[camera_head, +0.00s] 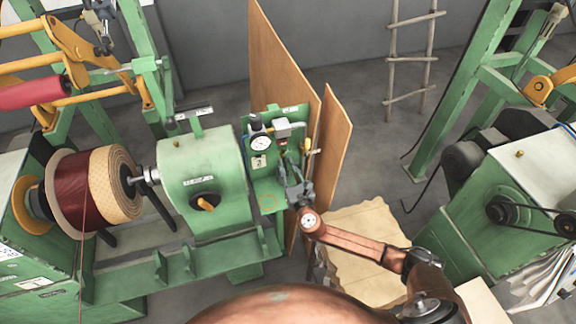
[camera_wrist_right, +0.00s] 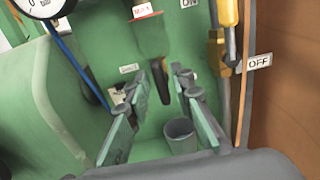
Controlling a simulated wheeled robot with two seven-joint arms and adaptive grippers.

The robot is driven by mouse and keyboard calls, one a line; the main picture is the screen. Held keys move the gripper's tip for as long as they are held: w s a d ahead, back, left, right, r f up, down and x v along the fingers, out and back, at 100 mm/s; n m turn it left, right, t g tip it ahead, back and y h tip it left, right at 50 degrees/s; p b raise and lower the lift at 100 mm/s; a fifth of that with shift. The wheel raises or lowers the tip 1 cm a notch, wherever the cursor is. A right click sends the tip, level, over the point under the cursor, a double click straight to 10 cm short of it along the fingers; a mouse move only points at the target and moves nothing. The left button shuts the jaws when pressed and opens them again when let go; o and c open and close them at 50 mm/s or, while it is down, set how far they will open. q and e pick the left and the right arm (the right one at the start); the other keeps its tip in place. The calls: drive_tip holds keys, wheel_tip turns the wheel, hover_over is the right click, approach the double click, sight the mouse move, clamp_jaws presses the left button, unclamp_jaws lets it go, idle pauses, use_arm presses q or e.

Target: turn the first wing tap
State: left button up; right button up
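My right gripper (camera_head: 297,186) is in front of a green panel (camera_head: 268,200) on the machine in the head view. In the right wrist view my right gripper (camera_wrist_right: 170,76) is open, its two finger pairs apart, with nothing held. A small light fitting (camera_wrist_right: 118,93) sits under a small label left of the fingers, partly hidden. A brass fitting (camera_wrist_right: 216,50) stands on a pipe at the right, by an OFF tag. I cannot tell which part is the first wing tap. My left gripper is not in view.
A pressure gauge (camera_head: 261,143) is on the panel above my right gripper. A grey cup (camera_wrist_right: 181,135) stands below the fingers in the wrist view. A blue hose (camera_wrist_right: 78,62) runs at the left. A brown board (camera_head: 335,150) stands close at the right.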

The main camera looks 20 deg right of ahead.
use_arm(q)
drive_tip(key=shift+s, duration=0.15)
use_arm(e)
clamp_jaws()
